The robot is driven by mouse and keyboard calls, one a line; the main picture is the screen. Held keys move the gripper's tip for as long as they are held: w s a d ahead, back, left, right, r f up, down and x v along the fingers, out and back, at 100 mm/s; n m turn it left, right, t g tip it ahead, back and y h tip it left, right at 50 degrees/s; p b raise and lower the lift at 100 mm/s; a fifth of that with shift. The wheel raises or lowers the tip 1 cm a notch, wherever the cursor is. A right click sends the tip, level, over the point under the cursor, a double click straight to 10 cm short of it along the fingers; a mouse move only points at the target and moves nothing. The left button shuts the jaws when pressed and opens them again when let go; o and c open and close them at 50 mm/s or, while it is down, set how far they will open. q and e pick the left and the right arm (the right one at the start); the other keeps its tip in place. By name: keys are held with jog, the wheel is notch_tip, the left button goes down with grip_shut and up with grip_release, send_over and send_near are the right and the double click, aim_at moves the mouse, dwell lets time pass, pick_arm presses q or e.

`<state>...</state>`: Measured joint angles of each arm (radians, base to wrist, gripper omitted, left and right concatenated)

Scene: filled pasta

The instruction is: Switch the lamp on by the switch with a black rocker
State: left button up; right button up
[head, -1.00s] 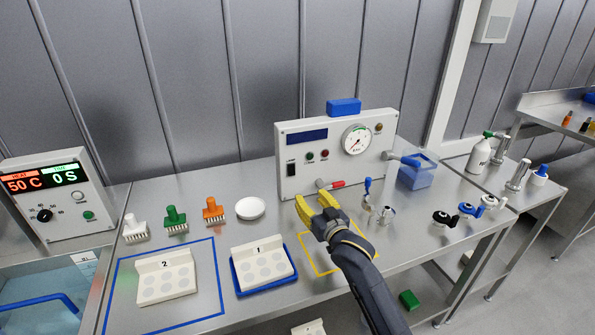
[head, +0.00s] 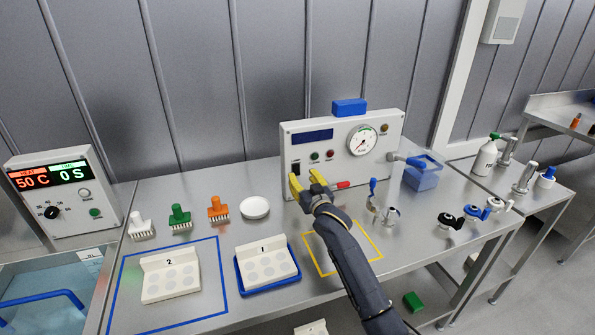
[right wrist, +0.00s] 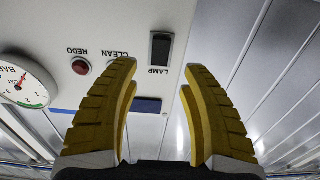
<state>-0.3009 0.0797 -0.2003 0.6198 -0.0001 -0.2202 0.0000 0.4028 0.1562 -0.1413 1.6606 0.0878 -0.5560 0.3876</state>
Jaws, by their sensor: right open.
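The switch with a black rocker (head: 296,168) is on the left part of the grey panel box (head: 345,178). In the right wrist view, where the panel appears upside down, the rocker (right wrist: 160,48) sits beside the label LAMP. My right gripper (head: 306,181) has yellow fingers and is open and empty, close in front of the panel's lower left, just below the rocker. In the right wrist view the rocker lies beyond and between the two fingertips (right wrist: 160,68). I cannot tell whether a fingertip touches the panel. My left gripper is out of view.
The panel also carries a gauge (head: 361,140), small buttons and a red-handled valve (head: 342,185). A white dish (head: 255,207), brushes and a blue tray (head: 241,276) stand left of my arm. Several valves stand to its right.

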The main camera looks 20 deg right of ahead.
aim_at(297, 168)
jog(key=shift+w+a, duration=0.15)
jog(key=shift+w, duration=2.6)
jog(key=shift+c, duration=0.5)
grip_shut()
